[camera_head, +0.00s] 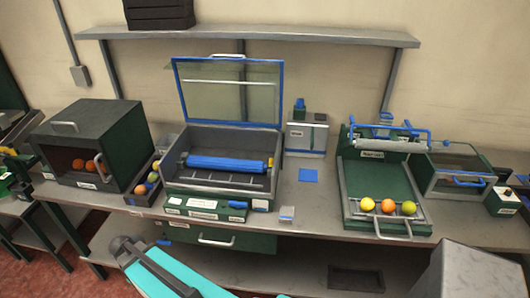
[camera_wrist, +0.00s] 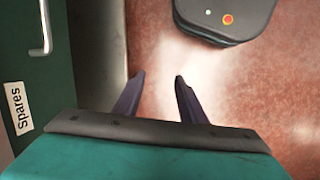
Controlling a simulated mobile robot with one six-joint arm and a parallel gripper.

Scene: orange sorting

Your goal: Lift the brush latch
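The brush machine is an open grey and green box (camera_head: 178,160) on the bench, with its blue-framed clear lid (camera_head: 228,92) standing up. A blue roller brush (camera_head: 225,163) lies across inside it. Small blue parts and labels line its green front panel (camera_head: 203,205); they are too small for me to tell which is the brush latch. In the wrist view my gripper (camera_wrist: 156,88) has two dark fingers apart with nothing between them, above the reddish floor. It is away from the brush machine, and its fingertips do not show in the head view.
A green cabinet (camera_wrist: 90,70) with a "Spares" label and handle is close left of my gripper. The bench also holds a dark oven-like box (camera_head: 95,145) with oranges, a green tray (camera_head: 375,180) with three fruits, and a glass-topped box (camera_head: 455,165). A shelf (camera_head: 250,35) runs above.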

